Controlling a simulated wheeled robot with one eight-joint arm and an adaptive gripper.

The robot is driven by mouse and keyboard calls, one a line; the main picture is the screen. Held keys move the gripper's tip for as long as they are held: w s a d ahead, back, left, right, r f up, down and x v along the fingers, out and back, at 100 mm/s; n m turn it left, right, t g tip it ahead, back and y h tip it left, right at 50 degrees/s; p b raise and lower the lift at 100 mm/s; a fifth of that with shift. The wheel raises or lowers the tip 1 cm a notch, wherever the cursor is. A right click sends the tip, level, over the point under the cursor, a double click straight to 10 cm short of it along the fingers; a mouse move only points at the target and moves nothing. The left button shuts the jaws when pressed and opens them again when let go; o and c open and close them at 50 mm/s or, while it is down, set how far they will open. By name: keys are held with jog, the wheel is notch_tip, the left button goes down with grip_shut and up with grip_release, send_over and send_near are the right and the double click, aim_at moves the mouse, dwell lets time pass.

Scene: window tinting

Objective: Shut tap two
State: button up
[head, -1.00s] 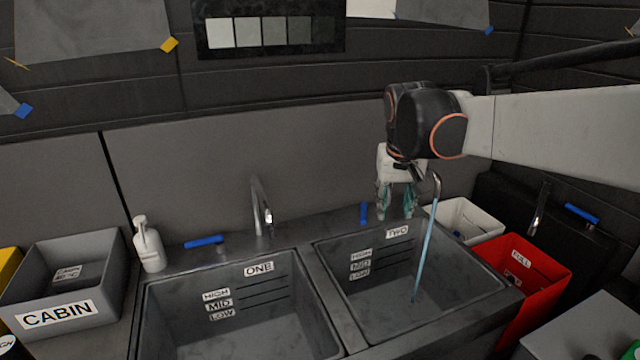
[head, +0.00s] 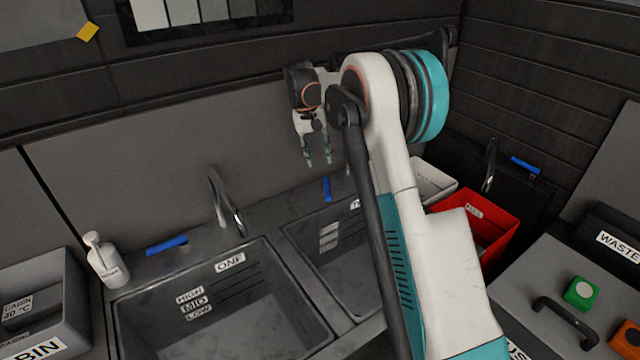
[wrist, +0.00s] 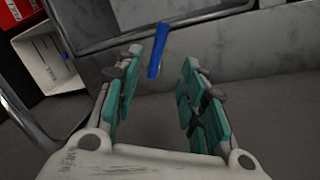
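Tap two's blue lever (head: 326,188) stands at the back rim of sink two (head: 342,262), its long side running front to back. My gripper (head: 318,161) is open and empty, pointing down just above and slightly left of the lever in the head view. In the wrist view the lever (wrist: 158,50) shows between the spread teal fingers, beyond their tips, with no contact visible. My arm hides most of tap two's spout and any water in the head view. A metal pipe, seemingly the spout, runs along the left of the wrist view (wrist: 25,122).
Tap one (head: 228,203) and its blue lever (head: 166,245) stand left, with a soap bottle (head: 106,262) beside them. A white bin (head: 432,182) and a red bin (head: 487,222) stand right of sink two. The wall is close behind the taps.

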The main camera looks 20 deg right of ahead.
aim_at(327, 191)
jog(key=d+f+b, duration=0.1)
jog(key=f, duration=0.3)
jog(key=f+b, duration=0.1)
jog(key=f, duration=0.4)
jog(key=d+f+b, duration=0.1)
jog(key=f, duration=0.3)
jog(key=shift+s+d+f, duration=0.3)
jog(key=shift+s, duration=0.1)
grip_shut()
